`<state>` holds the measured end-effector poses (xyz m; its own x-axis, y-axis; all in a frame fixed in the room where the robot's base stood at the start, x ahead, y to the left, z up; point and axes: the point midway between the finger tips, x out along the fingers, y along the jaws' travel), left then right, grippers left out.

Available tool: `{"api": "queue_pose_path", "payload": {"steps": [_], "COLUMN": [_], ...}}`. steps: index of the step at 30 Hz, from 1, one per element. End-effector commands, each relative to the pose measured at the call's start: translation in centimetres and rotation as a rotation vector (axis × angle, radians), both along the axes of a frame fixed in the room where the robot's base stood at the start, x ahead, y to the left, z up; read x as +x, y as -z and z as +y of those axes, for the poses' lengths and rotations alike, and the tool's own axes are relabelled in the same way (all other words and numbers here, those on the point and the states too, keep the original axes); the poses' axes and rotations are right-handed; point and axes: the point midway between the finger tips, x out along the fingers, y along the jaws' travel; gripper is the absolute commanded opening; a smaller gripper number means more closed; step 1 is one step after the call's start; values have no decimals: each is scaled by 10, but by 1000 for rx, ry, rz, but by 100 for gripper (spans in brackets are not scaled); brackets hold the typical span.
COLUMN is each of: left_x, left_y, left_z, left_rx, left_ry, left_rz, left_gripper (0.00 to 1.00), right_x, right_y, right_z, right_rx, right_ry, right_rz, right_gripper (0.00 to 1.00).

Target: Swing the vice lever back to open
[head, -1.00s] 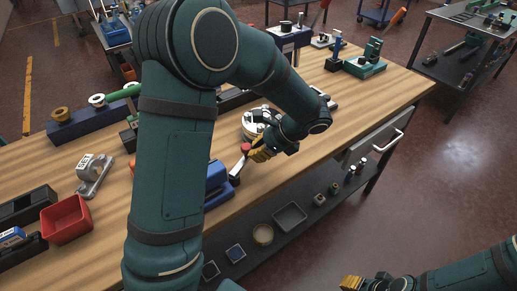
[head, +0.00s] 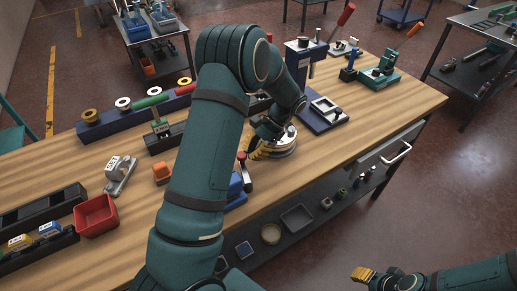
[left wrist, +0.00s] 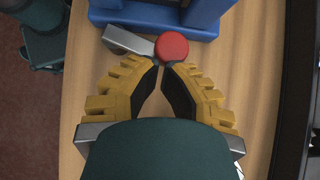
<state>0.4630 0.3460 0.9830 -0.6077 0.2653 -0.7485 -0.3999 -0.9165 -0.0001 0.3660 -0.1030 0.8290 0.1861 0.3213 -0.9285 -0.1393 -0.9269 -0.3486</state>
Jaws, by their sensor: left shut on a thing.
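The blue vice (head: 236,191) stands at the front edge of the wooden bench, partly hidden behind my left arm in the head view. Its blue body also shows at the top of the left wrist view (left wrist: 205,20). Its grey metal lever (left wrist: 126,40) ends in a red knob (left wrist: 172,47), which also shows in the head view (head: 241,156). My left gripper (left wrist: 163,66) has its yellow-backed fingers drawn together at the tips against the red knob; it also shows in the head view (head: 256,151). My right gripper (head: 362,274) is low at the right, away from the bench, its fingers too small to read.
A round metal piece (head: 284,145) stands close beside my left gripper. A red bin (head: 96,214), a grey labelled part (head: 119,175) and an orange block (head: 162,173) sit to the left. A rail of spools (head: 137,109) lies behind. Bare bench top lies at the right (head: 365,122).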

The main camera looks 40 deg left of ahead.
Motion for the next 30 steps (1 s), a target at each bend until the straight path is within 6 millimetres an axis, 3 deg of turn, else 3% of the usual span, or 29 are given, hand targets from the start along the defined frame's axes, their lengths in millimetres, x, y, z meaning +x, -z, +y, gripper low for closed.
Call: {"api": "queue_pose_path", "payload": {"steps": [12, 30], "left_x": [-9, -10], "left_y": [0, 1], "left_z": [14, 14], "left_rx": [1, 0], "left_ry": [-198, -227], "left_rz": [3, 2], "left_gripper": [0, 0], "right_x": [0, -1], "right_y": [-14, -15], "right_z": [-1, -1], "right_rx": [3, 3], "right_ry": [-1, -1], "right_rz": [0, 0], "right_gripper": [47, 47]}}
